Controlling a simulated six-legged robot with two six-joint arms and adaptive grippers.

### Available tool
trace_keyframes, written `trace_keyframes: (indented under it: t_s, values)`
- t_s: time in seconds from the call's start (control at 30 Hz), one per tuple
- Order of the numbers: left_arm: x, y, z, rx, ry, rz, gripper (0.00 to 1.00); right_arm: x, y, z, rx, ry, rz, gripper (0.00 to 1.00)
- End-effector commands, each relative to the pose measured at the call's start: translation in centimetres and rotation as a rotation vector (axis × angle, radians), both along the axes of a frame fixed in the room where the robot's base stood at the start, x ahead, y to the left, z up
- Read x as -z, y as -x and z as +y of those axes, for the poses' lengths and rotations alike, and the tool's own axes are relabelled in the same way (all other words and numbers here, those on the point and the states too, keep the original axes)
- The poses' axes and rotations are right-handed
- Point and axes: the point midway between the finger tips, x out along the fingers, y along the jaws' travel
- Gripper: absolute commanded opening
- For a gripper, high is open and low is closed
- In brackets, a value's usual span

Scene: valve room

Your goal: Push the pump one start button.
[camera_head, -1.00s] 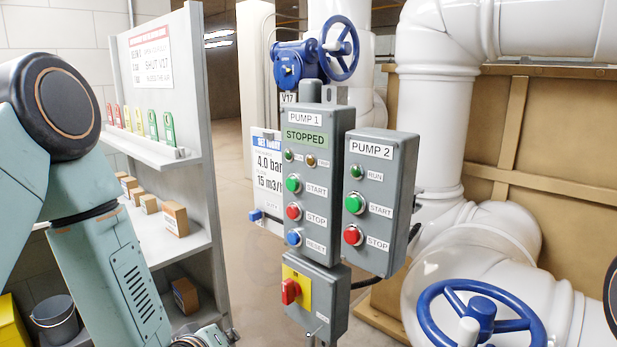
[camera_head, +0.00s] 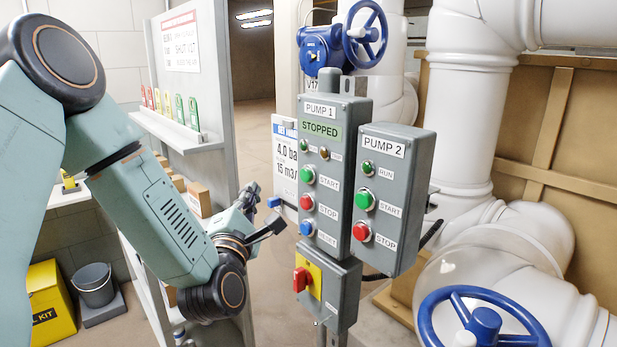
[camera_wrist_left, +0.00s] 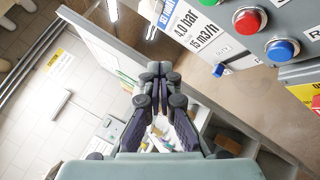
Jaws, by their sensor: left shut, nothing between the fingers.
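The grey PUMP 1 box (camera_head: 343,150) shows a STOPPED display (camera_head: 320,130). Its green START button (camera_head: 308,176) sits above the red STOP button (camera_head: 307,202) and the blue RESET button (camera_head: 307,228). My left gripper (camera_head: 251,190) is shut and empty, left of the box and apart from it. In the left wrist view its fingers (camera_wrist_left: 154,70) are together. There the red STOP button (camera_wrist_left: 249,20) and blue RESET button (camera_wrist_left: 282,50) show at upper right; a green button is cut by the top edge. My right gripper is out of view.
The PUMP 2 box (camera_head: 398,205) with its own green START button (camera_head: 364,200) adjoins on the right. A red rotary switch (camera_head: 301,279) is below. A shelf (camera_head: 165,130) stands left, a blue handwheel (camera_head: 485,322) at lower right.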

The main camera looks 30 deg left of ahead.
Motion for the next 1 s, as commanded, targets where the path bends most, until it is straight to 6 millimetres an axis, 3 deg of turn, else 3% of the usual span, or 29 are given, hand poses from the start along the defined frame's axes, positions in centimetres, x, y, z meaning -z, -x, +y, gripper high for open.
trace_keyframes:
  t_s: [0.47, 1.0]
  values:
    - [0.1, -0.5, -0.6, 0.009, 0.010, -0.002, 0.00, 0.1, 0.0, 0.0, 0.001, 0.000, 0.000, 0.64]
    - [0.1, -6.2, -3.2, 0.012, 0.008, -0.005, 0.00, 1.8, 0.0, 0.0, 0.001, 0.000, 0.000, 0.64]
